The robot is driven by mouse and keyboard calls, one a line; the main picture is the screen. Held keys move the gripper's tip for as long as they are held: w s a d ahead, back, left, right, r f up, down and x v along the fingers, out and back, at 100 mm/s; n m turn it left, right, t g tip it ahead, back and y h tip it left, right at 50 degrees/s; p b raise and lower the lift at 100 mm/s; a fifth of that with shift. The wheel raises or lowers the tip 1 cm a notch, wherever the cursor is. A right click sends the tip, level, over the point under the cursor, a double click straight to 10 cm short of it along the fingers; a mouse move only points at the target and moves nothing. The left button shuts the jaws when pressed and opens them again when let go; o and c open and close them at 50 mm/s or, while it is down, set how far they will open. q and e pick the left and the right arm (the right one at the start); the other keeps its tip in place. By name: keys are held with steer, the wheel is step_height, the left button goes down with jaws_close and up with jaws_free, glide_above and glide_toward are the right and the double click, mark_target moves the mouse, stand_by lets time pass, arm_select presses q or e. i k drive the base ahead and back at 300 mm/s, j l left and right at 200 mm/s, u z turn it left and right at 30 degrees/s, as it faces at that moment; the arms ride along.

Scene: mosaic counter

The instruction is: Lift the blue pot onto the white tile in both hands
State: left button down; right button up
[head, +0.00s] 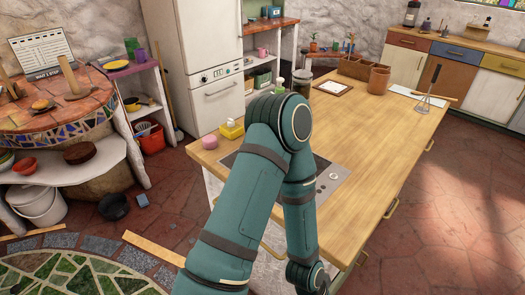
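I see no blue pot in the head view; my teal arm covers part of the counter and may hide it. A flat white piece (401,91), perhaps the white tile, lies at the far right of the wooden counter (385,135), beside a wire stand. One of my arms rises from the bottom, bends at the elbow above the counter's near left part and drops along its front. Neither gripper shows; the visible arm runs out of the bottom of the picture.
A hob (335,178) is set in the counter, partly behind my arm. The counter's right half is mostly clear.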

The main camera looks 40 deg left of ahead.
mark_target(333, 86)
steer(key=k+j, duration=0.1)
steer(key=j, duration=0.55)
steer(key=k+j, duration=0.1)
steer(key=j, duration=0.55)
steer(key=k+j, duration=0.1)
steer(key=j, duration=0.55)
